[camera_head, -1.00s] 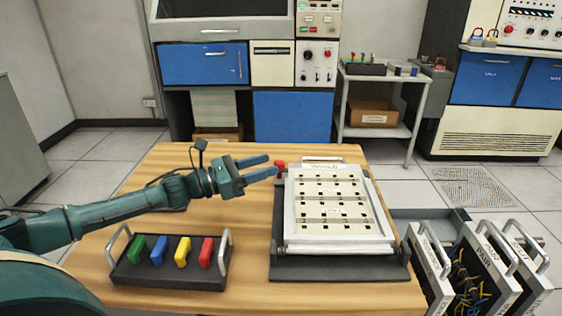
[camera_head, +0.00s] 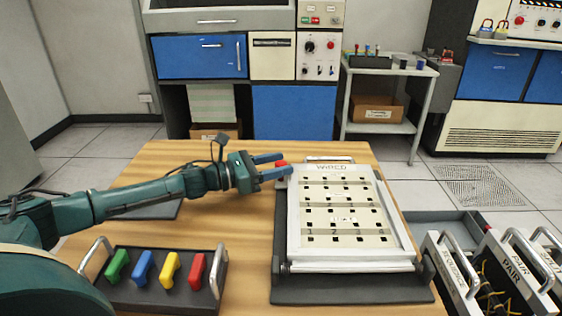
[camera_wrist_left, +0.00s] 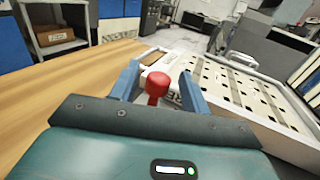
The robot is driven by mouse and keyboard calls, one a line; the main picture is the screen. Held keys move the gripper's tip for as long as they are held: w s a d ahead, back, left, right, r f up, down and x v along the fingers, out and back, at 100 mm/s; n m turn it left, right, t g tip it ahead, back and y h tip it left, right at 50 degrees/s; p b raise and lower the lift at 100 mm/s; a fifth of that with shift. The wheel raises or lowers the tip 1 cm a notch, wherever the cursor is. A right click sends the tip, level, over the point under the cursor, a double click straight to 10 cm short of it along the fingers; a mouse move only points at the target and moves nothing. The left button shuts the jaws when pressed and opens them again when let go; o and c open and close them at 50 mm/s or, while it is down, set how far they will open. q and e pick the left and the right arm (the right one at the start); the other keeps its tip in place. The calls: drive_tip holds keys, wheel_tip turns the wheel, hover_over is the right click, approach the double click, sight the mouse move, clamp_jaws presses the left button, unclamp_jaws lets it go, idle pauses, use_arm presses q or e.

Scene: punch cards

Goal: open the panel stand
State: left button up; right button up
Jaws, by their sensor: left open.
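The panel stand (camera_head: 350,290) is a dark base on the wooden table, bearing a pale framed panel (camera_head: 345,213) with rows of dark holes and a "WIRED" label at its top. A red knob (camera_head: 282,165) stands at the panel's far left corner. My left gripper (camera_head: 283,167) is open at that corner, its blue fingers pointing right. In the left wrist view the red knob (camera_wrist_left: 157,86) sits between the two open fingers (camera_wrist_left: 158,90); I cannot tell whether either finger touches it. My right gripper is not in view.
A dark tray (camera_head: 150,290) with green, blue, yellow and red handles lies at the table's front left. Upright panels with metal handles (camera_head: 515,262) stand in a rack to the right.

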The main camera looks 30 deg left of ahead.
use_arm(q)
drive_tip(key=shift+w+d, duration=0.45)
drive_tip(key=shift+w, duration=0.05)
clamp_jaws()
idle(0.3)
